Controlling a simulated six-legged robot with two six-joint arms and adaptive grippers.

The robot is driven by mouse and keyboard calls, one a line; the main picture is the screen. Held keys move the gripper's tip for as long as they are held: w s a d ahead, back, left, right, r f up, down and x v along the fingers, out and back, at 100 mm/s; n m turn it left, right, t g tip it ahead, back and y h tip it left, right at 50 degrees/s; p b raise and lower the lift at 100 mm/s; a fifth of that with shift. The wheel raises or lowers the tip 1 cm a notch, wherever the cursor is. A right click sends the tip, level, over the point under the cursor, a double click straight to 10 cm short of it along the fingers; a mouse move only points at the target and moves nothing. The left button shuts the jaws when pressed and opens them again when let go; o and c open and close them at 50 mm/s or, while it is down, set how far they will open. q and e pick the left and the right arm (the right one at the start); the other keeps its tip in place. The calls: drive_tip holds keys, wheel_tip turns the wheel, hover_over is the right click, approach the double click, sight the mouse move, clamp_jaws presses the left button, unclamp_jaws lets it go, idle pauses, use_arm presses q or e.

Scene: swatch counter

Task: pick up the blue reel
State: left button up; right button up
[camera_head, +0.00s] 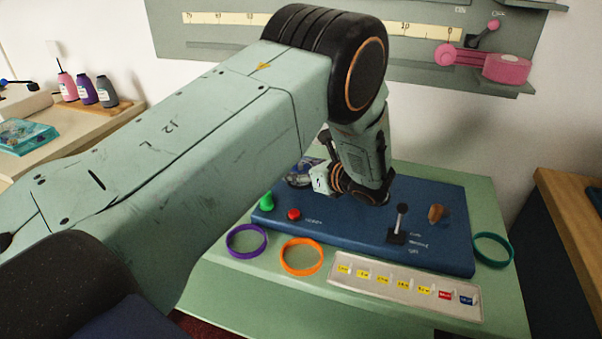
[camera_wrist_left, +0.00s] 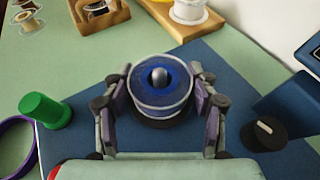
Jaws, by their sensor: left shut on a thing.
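The blue reel (camera_wrist_left: 178,84) has a pale rim and a grey pin showing in its centre hole. In the left wrist view it sits between the two fingers of my left gripper (camera_wrist_left: 160,103), which is shut on it. In the head view my left gripper (camera_head: 308,180) is over the back left part of the blue panel (camera_head: 340,225), and the reel is mostly hidden by it. I cannot tell whether the reel is clear of the panel. My right gripper is not in view.
A green peg (camera_head: 267,202), red button (camera_head: 293,214), lever (camera_head: 400,218) and brown knob (camera_head: 436,212) stand on the panel. Purple (camera_head: 232,249), orange (camera_head: 301,274) and teal (camera_head: 493,235) rings lie around it. A labelled strip (camera_head: 400,283) lies in front. Spools (camera_wrist_left: 188,12) stand behind.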

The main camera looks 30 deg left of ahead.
use_arm(q)
drive_tip(key=shift+c, duration=1.1)
wheel_tip(320, 180, up, 10)
drive_tip(key=shift+f+p, duration=0.15)
drive_tip(key=shift+p, duration=0.7)
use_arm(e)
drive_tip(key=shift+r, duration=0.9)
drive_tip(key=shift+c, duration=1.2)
use_arm(q)
drive_tip(key=shift+a, duration=0.2)
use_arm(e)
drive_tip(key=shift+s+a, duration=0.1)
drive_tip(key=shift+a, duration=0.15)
